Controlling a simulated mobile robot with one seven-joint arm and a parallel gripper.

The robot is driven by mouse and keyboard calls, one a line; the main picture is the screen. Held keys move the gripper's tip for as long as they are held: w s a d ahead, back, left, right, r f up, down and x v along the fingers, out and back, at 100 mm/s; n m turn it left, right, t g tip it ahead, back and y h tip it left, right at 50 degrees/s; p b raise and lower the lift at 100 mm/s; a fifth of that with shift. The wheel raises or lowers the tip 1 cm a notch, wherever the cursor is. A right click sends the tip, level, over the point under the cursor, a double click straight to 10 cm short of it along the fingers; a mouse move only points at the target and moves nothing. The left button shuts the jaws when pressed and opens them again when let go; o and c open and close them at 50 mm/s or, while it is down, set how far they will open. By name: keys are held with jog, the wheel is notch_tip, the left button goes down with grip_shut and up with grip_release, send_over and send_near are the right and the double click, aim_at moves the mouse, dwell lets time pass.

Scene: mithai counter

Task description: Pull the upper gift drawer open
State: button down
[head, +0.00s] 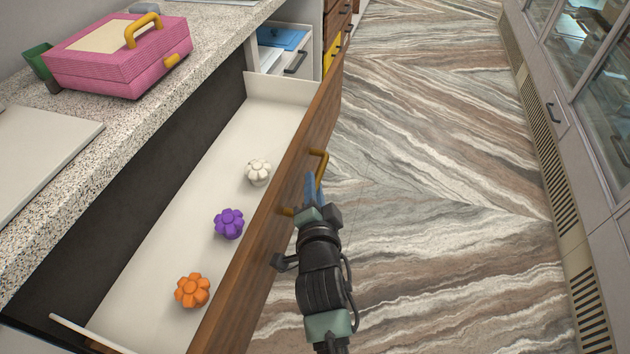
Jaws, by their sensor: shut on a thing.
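The upper gift drawer (130,272) is pulled well out from under the counter. It has a white inside and a brown wooden front (262,235). A yellow handle (320,163) is on the outer face of that front. My gripper (312,192), with blue fingers, is at the handle and shut on it; the fingers hide part of it. Inside the drawer lie a white flower-shaped piece (258,172), a purple one (229,223) and an orange one (192,290), apart from each other in a row.
The speckled counter (120,140) carries a pink box (120,57) with a yellow handle. The marble floor (430,190) right of the drawer is clear up to a glass-fronted cabinet (600,110). Another open drawer with a blue item (282,38) is beyond.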

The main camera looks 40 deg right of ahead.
jog(key=shift+f, duration=0.1)
jog(key=c, duration=0.8)
grip_release()
jog(key=v, duration=1.3)
jog(key=shift+w, duration=0.1)
